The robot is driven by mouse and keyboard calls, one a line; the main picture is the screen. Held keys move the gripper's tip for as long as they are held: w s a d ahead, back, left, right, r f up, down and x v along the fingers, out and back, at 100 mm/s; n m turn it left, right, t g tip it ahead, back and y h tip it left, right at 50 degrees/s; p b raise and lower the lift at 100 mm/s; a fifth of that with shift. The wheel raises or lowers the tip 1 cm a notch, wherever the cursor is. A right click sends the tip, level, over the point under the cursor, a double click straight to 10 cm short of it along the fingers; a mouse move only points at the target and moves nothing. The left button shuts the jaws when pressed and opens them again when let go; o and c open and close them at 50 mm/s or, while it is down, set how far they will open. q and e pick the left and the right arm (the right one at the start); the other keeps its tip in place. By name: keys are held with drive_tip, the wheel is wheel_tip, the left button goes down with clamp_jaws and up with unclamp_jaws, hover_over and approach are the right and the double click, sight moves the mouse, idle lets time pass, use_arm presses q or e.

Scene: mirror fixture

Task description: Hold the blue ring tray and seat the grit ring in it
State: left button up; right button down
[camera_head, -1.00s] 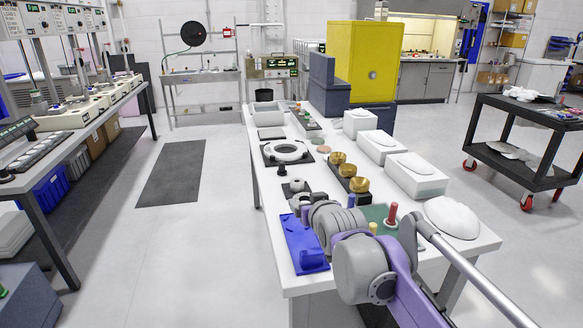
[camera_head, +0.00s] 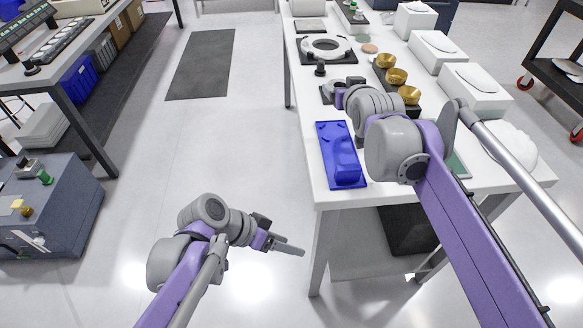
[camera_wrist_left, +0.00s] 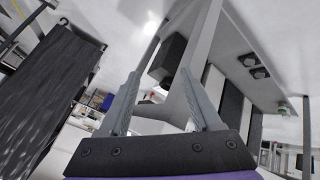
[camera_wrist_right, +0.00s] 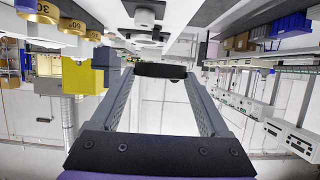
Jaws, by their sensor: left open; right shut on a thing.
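The blue ring tray (camera_head: 336,143) lies flat on the white table near its front left corner, with a raised block at its near end. My right gripper (camera_wrist_right: 160,84) is shut on a dark bar-like thing (camera_wrist_right: 160,70) across its fingertips. In the head view my right gripper (camera_head: 341,97) is just beyond the tray, partly hidden by its own arm.
A large white ring on a dark plate (camera_head: 325,47) stands farther back on the table (camera_head: 300,95). Brass cups (camera_head: 397,76) and white boxes (camera_head: 475,88) line the right.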

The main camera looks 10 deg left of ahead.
use_arm(q)
drive_tip(key=w+r+m+h, duration=0.1)
drive_tip(key=w, duration=0.1)
drive_tip(key=w+r+m+h, duration=0.2)
drive_tip(key=w, duration=0.1)
drive_tip(key=w+d+r+m+t+h, duration=0.1)
drive_tip(key=w+r+h, duration=0.1)
drive_tip(key=shift+w+r, duration=0.25)
drive_tip(key=shift+w, duration=0.05)
drive_tip(key=m+t+h, duration=0.1)
drive_tip(key=m+h, duration=0.4)
approach(336, 169)
drive_tip(key=x, duration=1.1)
drive_tip(key=shift+d, duration=0.25)
clamp_jaws()
